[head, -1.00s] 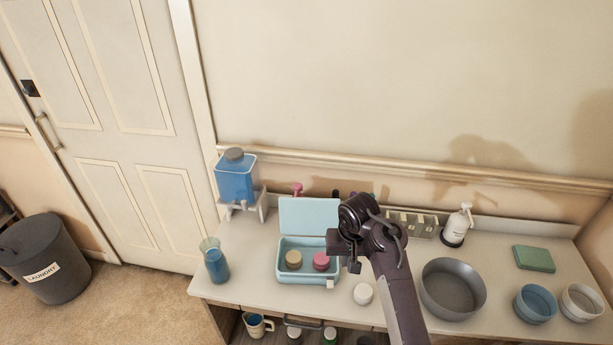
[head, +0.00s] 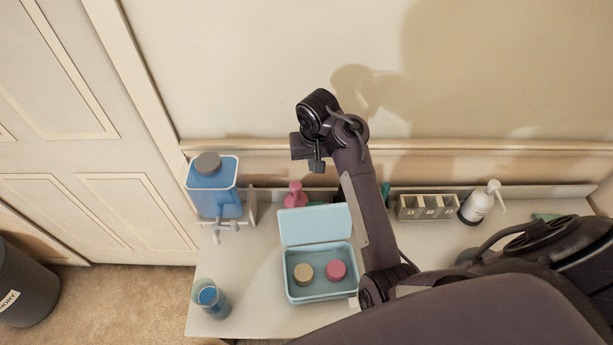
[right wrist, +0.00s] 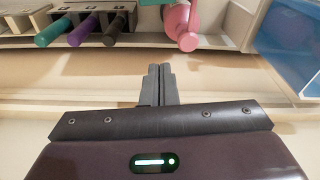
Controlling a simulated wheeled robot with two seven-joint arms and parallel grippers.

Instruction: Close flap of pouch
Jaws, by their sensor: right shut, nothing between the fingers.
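The light blue pouch (head: 291,289) stands on the counter like a shallow open box. Its flap (head: 315,223) is raised on the far side, leaning back. A tan round lid (head: 303,273) and a pink one (head: 336,270) lie inside. My right gripper (head: 317,163) is shut and empty, held high, and appears above the flap against the wall in the head view. Its closed fingers (right wrist: 160,75) also show in the right wrist view, where the pouch is not seen. My left gripper is not in view.
A blue jug (head: 213,191) on a white stand and a blue-filled cup (head: 210,298) are left of the pouch. A pink bottle (head: 296,195) is behind it. A slotted holder (head: 427,207) and white pump bottle (head: 478,204) stand at the right. My right arm hides much of the right counter.

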